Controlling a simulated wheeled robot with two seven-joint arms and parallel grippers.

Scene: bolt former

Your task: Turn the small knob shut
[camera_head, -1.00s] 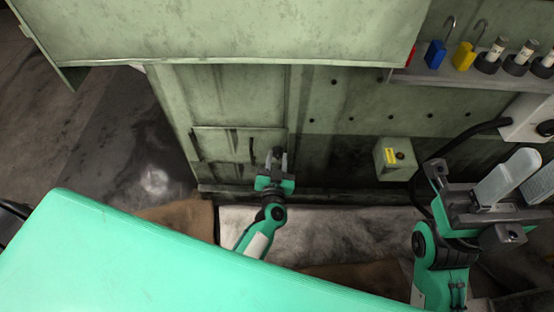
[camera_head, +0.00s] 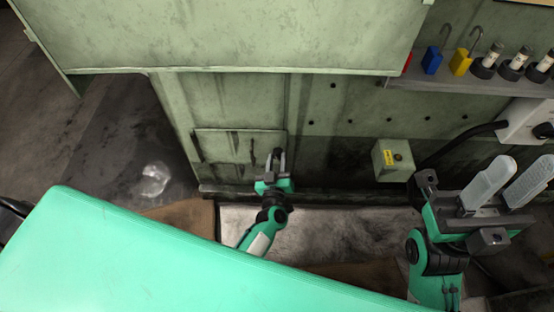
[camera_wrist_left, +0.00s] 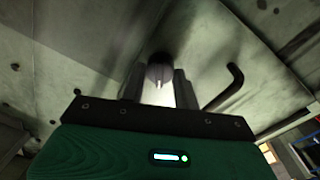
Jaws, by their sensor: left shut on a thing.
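The small knob (camera_wrist_left: 160,72) shows in the left wrist view as a dark round piece with a pale pointer mark on its face. It sits between the fingers of my left gripper (camera_wrist_left: 165,88), which is shut on it. In the head view my left gripper (camera_head: 274,162) reaches up against the lower green machine panel, and its fingers hide the knob there. My right gripper (camera_head: 508,186) is at the right of the head view, away from the panel, with its two pale fingers apart and nothing between them.
A dark bent handle (camera_wrist_left: 228,88) is right beside the left gripper, on the panel door (camera_head: 225,148). A green box with a yellow label (camera_head: 392,160) is on the wall to the right. A shelf (camera_head: 455,82) holds padlocks and several dark-based cylinders. A green hood overhangs above.

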